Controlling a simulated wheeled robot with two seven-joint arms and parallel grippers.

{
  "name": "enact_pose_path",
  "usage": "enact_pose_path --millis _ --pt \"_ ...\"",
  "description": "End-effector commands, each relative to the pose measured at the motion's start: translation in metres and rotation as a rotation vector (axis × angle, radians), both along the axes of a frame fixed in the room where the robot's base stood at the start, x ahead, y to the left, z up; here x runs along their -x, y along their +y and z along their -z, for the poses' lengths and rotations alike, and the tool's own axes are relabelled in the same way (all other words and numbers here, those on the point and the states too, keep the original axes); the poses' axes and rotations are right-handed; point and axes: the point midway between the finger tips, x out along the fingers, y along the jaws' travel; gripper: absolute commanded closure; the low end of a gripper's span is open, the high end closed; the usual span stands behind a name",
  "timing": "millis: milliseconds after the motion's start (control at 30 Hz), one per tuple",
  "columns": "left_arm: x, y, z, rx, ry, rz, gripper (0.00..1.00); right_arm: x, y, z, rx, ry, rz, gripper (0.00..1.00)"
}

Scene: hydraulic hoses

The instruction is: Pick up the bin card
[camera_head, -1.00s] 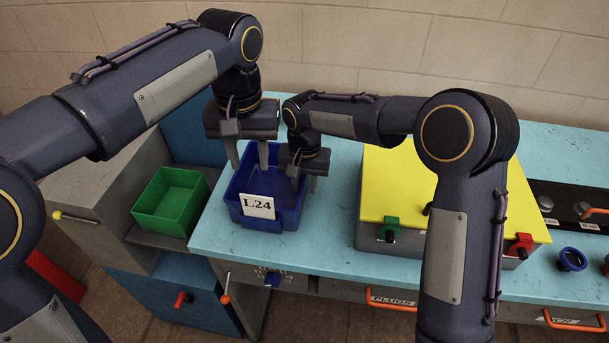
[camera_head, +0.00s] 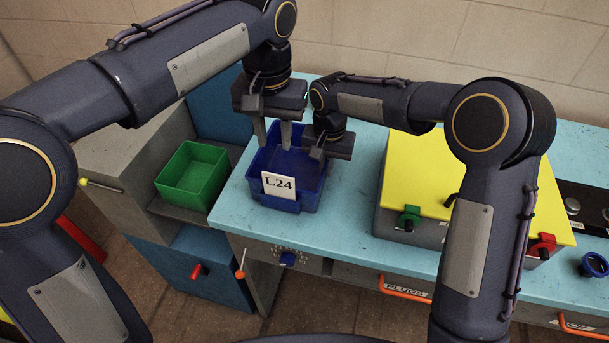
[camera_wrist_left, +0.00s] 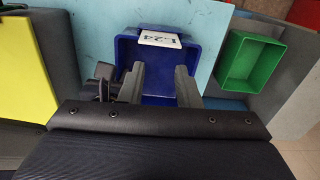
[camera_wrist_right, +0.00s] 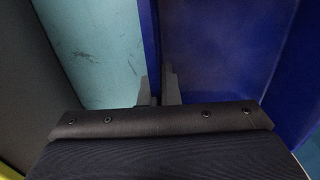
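The bin card (camera_head: 278,185), white with "L24" in black, sits at the front wall of the blue bin (camera_head: 314,190) on the light blue bench. The left wrist view also shows the card (camera_wrist_left: 160,39) at the bin's far edge. My left gripper (camera_head: 274,140) points down over the bin behind the card, with its fingers (camera_wrist_left: 159,78) apart and nothing between them. My right gripper (camera_head: 318,150) is at the bin's right wall. In the right wrist view its fingers (camera_wrist_right: 157,88) are close together with the bin's wall between them.
A green bin (camera_head: 191,180) stands on a lower grey shelf to the left. A grey box with a yellow top (camera_head: 430,180) stands to the right, with green and red clamps at its front. The bench top between the bin and the box (camera_head: 355,200) is clear.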

Motion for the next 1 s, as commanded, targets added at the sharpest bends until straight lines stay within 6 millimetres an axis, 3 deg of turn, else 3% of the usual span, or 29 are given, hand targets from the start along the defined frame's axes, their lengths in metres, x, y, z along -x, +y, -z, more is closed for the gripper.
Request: enact_pose_path --millis 600,833,1000 --pt "0.000 -0.003 -0.006 0.000 0.000 1.379 0.70 0.000 0.000 0.000 -0.001 0.000 0.000 1.00" --pt "0.000 -0.003 -0.004 0.000 0.001 1.598 0.70 0.000 0.000 0.000 -0.001 0.000 0.000 1.00" --pt "0.001 -0.002 0.020 0.001 0.005 1.620 0.70 0.000 0.000 0.000 -0.001 0.000 0.000 1.00"
